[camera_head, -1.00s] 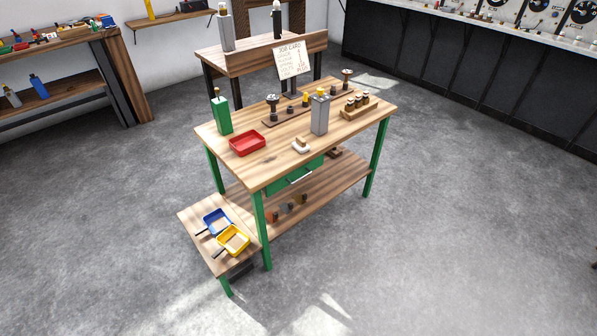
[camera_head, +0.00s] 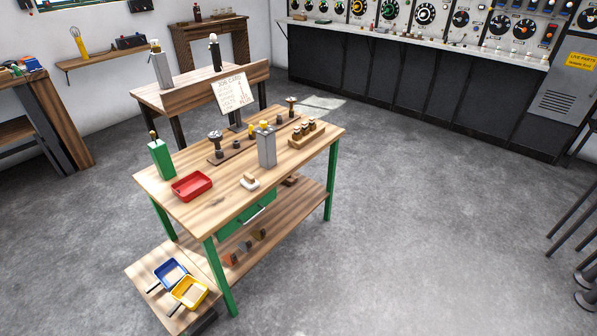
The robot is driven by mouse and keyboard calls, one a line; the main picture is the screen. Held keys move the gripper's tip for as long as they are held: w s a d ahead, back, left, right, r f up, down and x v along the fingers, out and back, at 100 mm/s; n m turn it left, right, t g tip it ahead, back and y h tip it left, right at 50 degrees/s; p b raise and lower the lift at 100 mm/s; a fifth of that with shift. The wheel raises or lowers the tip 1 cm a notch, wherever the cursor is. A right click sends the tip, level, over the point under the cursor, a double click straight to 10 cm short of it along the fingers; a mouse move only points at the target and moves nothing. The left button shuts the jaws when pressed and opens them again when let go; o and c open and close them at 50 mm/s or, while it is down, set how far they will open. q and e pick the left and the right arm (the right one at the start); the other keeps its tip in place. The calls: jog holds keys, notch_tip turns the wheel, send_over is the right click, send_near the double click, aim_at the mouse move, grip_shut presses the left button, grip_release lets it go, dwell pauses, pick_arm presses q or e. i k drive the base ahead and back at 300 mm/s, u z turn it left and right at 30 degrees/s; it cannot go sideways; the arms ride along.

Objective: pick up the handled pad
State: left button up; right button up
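The handled pad (camera_head: 249,181) looks like a small white pad with a light wooden handle on top. It lies on the wooden table (camera_head: 215,213) with green legs, near the front edge. It is to the right of the red tray (camera_head: 192,187) and in front of the grey can (camera_head: 266,148). Nothing is touching it that I can see. Neither of my grippers shows in the head view.
A green can (camera_head: 161,158) stands at the table's left. A wooden rack (camera_head: 306,134) with several small items is at the right. A low side bench (camera_head: 142,271) holds a blue tray (camera_head: 171,273) and a yellow tray (camera_head: 189,292).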

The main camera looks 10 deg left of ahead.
aim_at(249, 181)
jog(key=z, duration=0.65)
jog(key=i, duration=1.5)
jog(key=u, duration=0.95)
jog(key=i, duration=0.6)
jog(key=u, duration=0.6)
